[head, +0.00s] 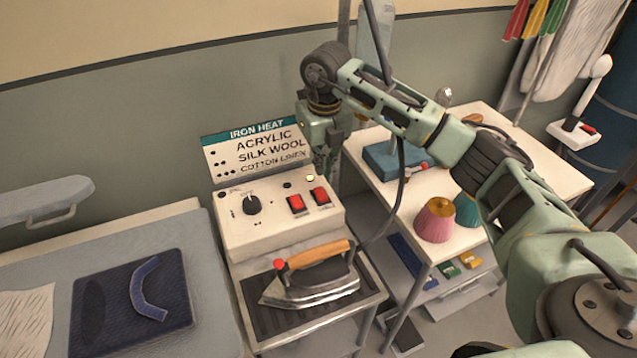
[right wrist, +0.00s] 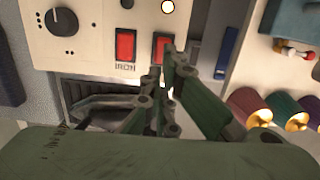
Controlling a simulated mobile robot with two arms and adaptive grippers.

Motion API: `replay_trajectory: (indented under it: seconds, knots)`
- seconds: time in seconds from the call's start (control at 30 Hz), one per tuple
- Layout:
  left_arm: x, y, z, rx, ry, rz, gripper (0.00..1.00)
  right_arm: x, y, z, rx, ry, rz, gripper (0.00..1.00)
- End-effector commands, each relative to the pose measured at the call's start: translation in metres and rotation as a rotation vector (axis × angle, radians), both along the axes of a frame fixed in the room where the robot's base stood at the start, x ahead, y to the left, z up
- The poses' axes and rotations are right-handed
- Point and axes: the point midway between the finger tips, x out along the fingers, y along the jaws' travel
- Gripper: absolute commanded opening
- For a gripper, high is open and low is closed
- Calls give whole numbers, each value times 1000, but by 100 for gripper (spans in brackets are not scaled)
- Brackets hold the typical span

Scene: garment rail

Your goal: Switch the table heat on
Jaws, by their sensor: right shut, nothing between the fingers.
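The white control box (head: 275,232) carries a black dial (head: 252,205) and two red rocker switches. The left switch (head: 297,204) is labelled IRON in the right wrist view (right wrist: 125,45). The right switch (head: 320,195) also shows in the right wrist view (right wrist: 162,46), its lower part and label hidden behind my fingers. The lamp above it (head: 309,178) glows; the lamp above the IRON switch (head: 287,185) is dark. My right gripper (head: 328,178) is shut and empty, fingertips close to the right switch; I cannot tell whether they touch. My left gripper is out of view.
An iron (head: 310,280) with a wooden handle rests on a dark mat below the box. A side table (head: 375,150) with thread cones (head: 434,220) stands right. A padded board with dark cloth (head: 110,300) lies left. The sign (head: 258,146) stands behind.

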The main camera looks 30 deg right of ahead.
Motion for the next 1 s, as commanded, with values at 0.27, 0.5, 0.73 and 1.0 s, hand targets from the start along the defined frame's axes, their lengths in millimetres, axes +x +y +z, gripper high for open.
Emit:
replay_trajectory:
  seconds: [0.27, 0.5, 0.73, 1.0]
  knots:
    - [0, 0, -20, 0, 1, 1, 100, -4, -1, 46, -1, -1, -3, 0]
    - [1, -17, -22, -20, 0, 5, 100, -6, 0, 59, -2, 1, -3, 0]
    - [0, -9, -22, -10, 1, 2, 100, -6, -1, 59, -2, 2, -3, 0]
    - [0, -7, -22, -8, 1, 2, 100, -6, -1, 59, -2, 2, -3, 0]
